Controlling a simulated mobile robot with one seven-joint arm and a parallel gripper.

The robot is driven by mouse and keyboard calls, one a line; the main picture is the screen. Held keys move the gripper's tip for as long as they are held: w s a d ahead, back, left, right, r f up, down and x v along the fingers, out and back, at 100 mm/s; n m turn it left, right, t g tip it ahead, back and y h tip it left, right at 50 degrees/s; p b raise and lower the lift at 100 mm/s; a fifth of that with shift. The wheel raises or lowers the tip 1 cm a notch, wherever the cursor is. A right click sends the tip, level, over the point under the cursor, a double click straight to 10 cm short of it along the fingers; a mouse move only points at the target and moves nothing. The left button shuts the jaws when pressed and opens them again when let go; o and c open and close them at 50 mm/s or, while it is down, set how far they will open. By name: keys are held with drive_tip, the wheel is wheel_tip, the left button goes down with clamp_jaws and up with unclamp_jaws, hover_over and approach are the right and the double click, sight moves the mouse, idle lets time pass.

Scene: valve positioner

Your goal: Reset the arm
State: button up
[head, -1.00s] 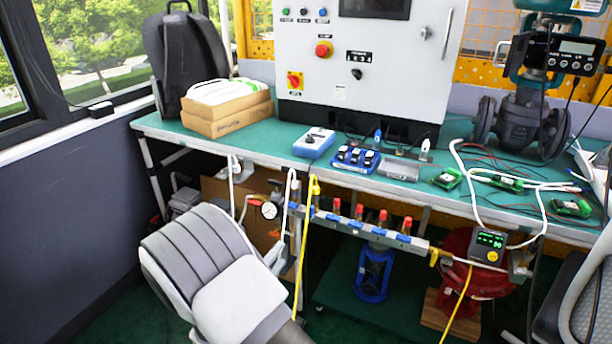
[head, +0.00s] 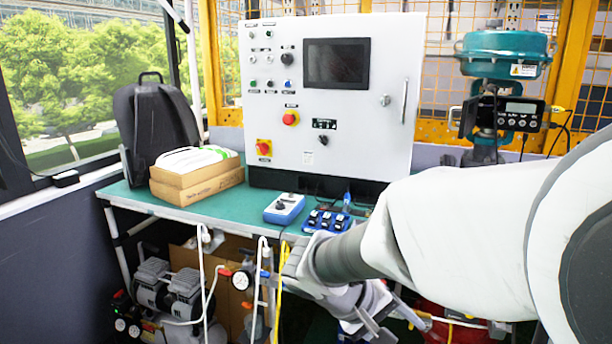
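My white and grey arm reaches in from the right edge across the front of the workbench (head: 245,214). Its wrist hangs low in front of the bench's front edge. My gripper (head: 374,322) is at the bottom centre, partly cut by the lower frame edge. Its fingers are not clear enough to tell whether they are open or shut. I see no object in it. The valve positioner (head: 519,115) with its small display sits on the teal-topped valve (head: 505,52) at the right. My arm hides the valve's lower part and the right of the bench.
A white control cabinet (head: 345,140) stands on the bench. A blue box (head: 284,208) and a blue switch block (head: 326,219) lie before it. Cartons (head: 196,183) and a black backpack (head: 158,128) are at left. Hoses, a gauge (head: 241,280) and a compressor (head: 170,290) are below.

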drive_tip(key=s+a+r+m+t+y, duration=0.1)
drive_tip(key=s+r+t+y, duration=0.1)
drive_tip(key=s+r+y, duration=0.3)
drive_tip(key=s+r+m+t+y, duration=0.1)
drive_tip(key=s+m+y, duration=0.15)
drive_tip(key=s, duration=0.45)
wheel_tip(320, 180, up, 25)
drive_tip(key=p, duration=2.4)
drive_tip(key=shift+a+n+y, duration=0.15)
drive_tip(key=shift+n+y, duration=0.2)
